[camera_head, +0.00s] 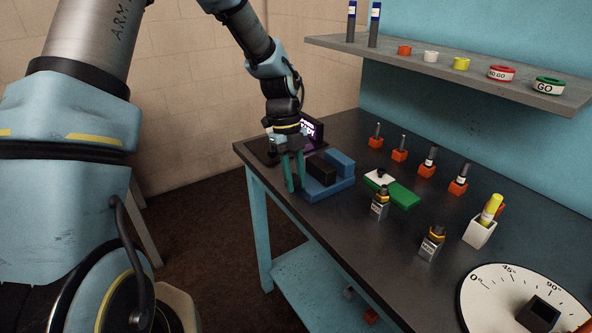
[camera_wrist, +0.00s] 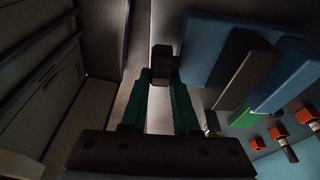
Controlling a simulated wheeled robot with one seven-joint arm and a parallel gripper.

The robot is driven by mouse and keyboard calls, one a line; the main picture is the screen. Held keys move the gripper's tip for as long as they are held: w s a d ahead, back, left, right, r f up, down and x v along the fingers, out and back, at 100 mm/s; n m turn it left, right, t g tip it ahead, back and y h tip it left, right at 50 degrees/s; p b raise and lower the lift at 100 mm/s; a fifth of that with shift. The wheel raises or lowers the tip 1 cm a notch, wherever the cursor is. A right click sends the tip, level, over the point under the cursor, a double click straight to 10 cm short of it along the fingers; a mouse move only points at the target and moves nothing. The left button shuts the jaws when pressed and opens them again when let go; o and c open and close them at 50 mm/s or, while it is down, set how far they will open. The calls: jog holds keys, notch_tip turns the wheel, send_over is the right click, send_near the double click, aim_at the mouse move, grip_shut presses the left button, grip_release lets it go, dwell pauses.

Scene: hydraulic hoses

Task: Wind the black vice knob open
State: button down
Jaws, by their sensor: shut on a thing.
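The blue vice (camera_head: 333,184) with a dark middle block (camera_head: 320,168) stands near the left front edge of the workbench. It also shows at the upper right in the wrist view (camera_wrist: 209,48). The black vice knob (camera_wrist: 162,58) sits at the vice's near side, between my fingertips in the wrist view. My gripper (camera_head: 293,186), with green fingers, points down beside the vice, and its fingers in the wrist view (camera_wrist: 162,78) are shut on the knob. In the head view the knob is hidden by the fingers.
A green block (camera_head: 398,194) and labelled hose fittings (camera_head: 380,204) stand right of the vice. Several orange holders (camera_head: 399,154) line the back. A dial (camera_head: 500,290) lies at the near right. A shelf (camera_head: 440,66) hangs above.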

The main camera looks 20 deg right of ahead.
jog(key=shift+w+r+g+p, duration=0.3)
jog(key=shift+g+p, duration=0.35)
jog(key=shift+g, duration=0.25)
jog(key=g, duration=0.1)
jog(key=g+h, duration=0.1)
jog(key=shift+w+a+f+g, duration=0.1)
jog(key=shift+w+f+g, duration=0.15)
jog(key=shift+g, duration=0.05)
jog(key=g, duration=0.1)
jog(key=g+b, duration=0.1)
jog(key=g, duration=0.1)
jog(key=shift+w+f, duration=0.1)
jog(key=shift+w, duration=0.2)
jog(key=shift+w+a+g+h+b, duration=0.1)
jog(key=shift+g+h+b, duration=0.3)
jog(key=shift+g+b, duration=0.45)
jog(key=c, duration=0.7)
grip_release()
jog(key=shift+o, duration=0.2)
